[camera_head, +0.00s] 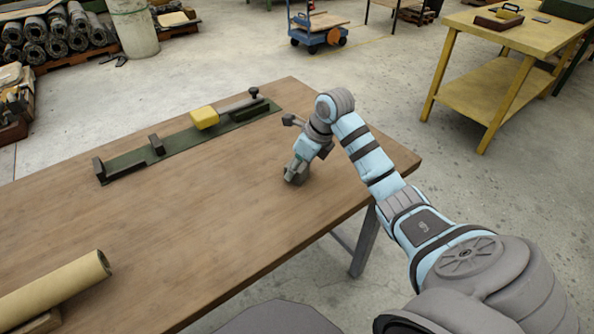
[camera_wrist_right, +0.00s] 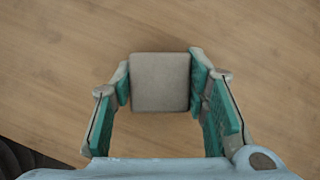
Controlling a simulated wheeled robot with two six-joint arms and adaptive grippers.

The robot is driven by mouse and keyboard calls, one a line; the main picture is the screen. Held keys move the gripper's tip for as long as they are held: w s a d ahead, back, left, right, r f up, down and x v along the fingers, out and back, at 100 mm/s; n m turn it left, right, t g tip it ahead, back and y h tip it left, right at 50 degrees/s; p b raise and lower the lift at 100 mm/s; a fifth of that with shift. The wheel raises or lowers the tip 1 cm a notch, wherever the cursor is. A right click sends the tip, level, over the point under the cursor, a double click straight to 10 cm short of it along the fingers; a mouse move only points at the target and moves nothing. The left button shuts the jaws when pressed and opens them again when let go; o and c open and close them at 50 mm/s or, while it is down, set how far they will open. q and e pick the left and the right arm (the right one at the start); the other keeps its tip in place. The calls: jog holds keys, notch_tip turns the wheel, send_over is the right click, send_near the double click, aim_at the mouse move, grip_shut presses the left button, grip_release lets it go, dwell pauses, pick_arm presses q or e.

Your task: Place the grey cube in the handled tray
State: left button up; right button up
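The grey cube (camera_wrist_right: 160,82) sits over the wooden table top between the fingers of my right gripper (camera_wrist_right: 160,85) in the right wrist view. The finger pads meet its left and right sides, so the gripper appears shut on it. In the head view my right gripper (camera_head: 293,178) is low at the table's right part, and it mostly hides the cube. I cannot make out a handled tray on this table. My left gripper is not in view.
The wooden table (camera_head: 200,215) is clear around the gripper. A green fixture (camera_head: 180,145) with a yellow block (camera_head: 204,117) lies along its back edge. A tan roll (camera_head: 55,288) lies at front left. A yellow bench (camera_head: 520,30) with a brown box-like item (camera_head: 497,20) stands far right.

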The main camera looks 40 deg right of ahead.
jog(key=c, duration=0.3)
jog(key=shift+c, duration=0.2)
notch_tip(320, 180, up, 20)
jog(key=p, duration=1.1)
